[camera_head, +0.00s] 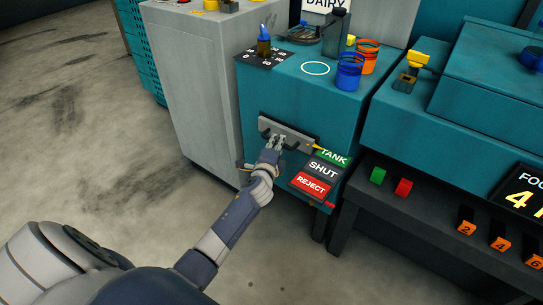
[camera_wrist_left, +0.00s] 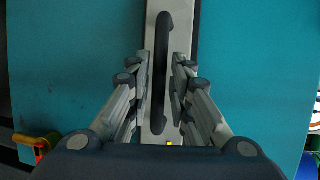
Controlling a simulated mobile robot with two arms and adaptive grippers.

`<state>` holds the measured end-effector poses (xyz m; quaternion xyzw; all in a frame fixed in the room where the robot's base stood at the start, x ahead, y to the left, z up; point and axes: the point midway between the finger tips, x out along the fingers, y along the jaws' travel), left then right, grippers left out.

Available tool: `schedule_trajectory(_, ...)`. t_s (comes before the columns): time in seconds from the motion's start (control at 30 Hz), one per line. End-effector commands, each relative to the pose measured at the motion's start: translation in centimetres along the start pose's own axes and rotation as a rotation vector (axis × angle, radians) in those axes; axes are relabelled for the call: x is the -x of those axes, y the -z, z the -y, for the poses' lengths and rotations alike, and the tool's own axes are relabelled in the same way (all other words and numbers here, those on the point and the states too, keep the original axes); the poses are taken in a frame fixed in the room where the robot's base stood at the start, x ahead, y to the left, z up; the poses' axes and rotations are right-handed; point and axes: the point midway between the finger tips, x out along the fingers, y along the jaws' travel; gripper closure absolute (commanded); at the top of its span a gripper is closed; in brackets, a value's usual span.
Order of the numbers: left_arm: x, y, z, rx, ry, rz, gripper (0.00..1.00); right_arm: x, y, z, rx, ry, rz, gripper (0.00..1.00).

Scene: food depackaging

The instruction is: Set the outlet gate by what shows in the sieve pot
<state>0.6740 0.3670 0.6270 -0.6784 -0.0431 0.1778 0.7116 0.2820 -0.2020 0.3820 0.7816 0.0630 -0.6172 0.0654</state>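The outlet gate is a grey metal plate (camera_head: 287,130) with a dark bar handle on the front of a teal cabinet. Its yellow pointer (camera_head: 317,147) is at the green TANK label (camera_head: 333,157), above the SHUT (camera_head: 323,168) and REJECT (camera_head: 311,185) labels. My left gripper (camera_head: 275,143) is at the handle. In the left wrist view the handle (camera_wrist_left: 162,70) runs between my open fingers (camera_wrist_left: 160,98), with a gap on both sides. A blue pot (camera_head: 349,72) and an orange pot (camera_head: 367,57) stand on the cabinet; I cannot tell which is the sieve pot or see their contents. My right gripper is not in view.
A white ring (camera_head: 315,68) marks bare cabinet top. Floor at left is clear.

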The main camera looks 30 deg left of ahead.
Motion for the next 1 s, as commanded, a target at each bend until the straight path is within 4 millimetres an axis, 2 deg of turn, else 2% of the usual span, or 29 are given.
schedule_trajectory(0.3, 5.8, 0.0, -0.1, 0.0, -0.001, -0.002, 0.8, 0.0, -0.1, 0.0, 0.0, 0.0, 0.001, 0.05)
schedule_trajectory(0.5, 8.9, 0.0, 0.0, 0.002, -0.001, -0.002, 0.8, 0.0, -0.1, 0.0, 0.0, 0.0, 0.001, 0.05)
schedule_trajectory(0.7, 10.3, 0.0, 0.1, 0.002, 0.001, -0.001, 0.8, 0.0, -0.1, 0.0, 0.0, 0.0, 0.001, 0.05)
schedule_trajectory(1.0, 10.5, 0.0, 0.1, 0.002, 0.001, -0.001, 0.8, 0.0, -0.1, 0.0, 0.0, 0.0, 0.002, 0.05)
